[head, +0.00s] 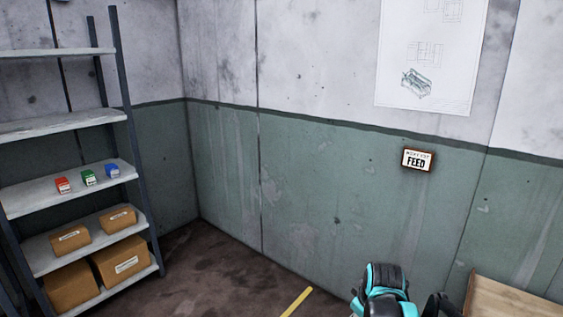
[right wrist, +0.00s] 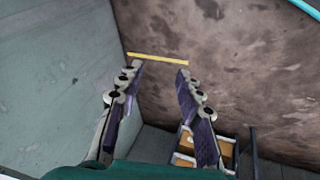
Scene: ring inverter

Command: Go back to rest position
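My right gripper (right wrist: 159,72) shows in the right wrist view. Its two fingers stand apart with nothing between them, pointing over the brown floor. In the head view, a teal and black part of my arm shows at the bottom edge, right of the middle. No fingers can be made out there. My left gripper is in neither view.
A metal shelf (head: 62,124) with small coloured boxes and cardboard boxes (head: 121,261) stands at left. A yellow floor line (head: 298,301) lies before the green-and-grey wall (head: 330,200). A wooden surface (head: 510,300) is at bottom right.

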